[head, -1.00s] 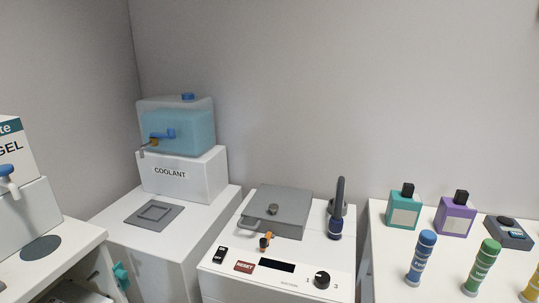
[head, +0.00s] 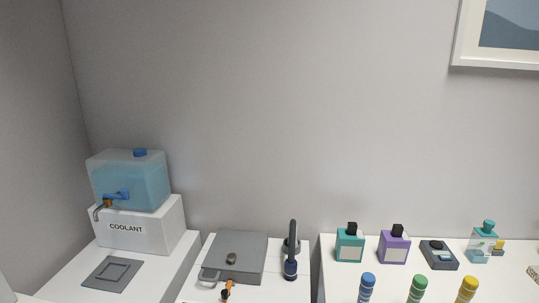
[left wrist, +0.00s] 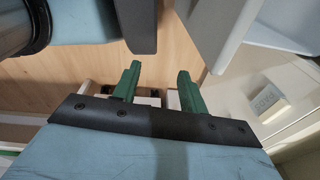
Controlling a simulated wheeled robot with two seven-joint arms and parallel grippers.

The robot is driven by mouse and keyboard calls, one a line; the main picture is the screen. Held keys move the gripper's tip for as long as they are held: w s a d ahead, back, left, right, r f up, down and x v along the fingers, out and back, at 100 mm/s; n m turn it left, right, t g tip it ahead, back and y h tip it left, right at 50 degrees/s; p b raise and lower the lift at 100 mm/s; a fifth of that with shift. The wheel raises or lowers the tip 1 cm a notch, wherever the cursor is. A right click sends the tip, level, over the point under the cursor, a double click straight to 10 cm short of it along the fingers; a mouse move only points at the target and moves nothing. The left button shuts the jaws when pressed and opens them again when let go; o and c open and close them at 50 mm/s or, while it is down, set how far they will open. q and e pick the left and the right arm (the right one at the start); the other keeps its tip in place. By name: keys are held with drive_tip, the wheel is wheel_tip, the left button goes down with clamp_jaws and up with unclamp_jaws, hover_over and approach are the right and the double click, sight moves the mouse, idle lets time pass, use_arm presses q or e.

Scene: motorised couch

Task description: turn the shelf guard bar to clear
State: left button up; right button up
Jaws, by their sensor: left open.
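I cannot make out the shelf guard bar in the head view or the left wrist view. My left gripper (left wrist: 158,72) shows in the left wrist view with its two green fingers apart and nothing between them. Small white and dark shapes lie beyond and between the fingers, too unclear to name. My right gripper is in neither view.
The head view shows a coolant tank (head: 130,182) on a white block, a grey lidded box (head: 238,257), a teal bottle (head: 349,247) and a purple bottle (head: 394,248). Pale panels (left wrist: 222,30) stand close right of my left gripper, above a wooden floor (left wrist: 90,75).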

use_arm(q)
drive_tip(key=s+d+r+p, duration=0.2)
drive_tip(key=s+r+p, duration=0.2)
drive_tip(key=r+p, duration=0.1)
drive_tip(key=shift+r, duration=0.3)
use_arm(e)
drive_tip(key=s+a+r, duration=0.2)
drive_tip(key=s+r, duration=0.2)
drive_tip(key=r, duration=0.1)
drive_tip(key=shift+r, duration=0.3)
use_arm(q)
drive_tip(key=shift+s+f, duration=0.1)
drive_tip(key=shift+f, duration=0.05)
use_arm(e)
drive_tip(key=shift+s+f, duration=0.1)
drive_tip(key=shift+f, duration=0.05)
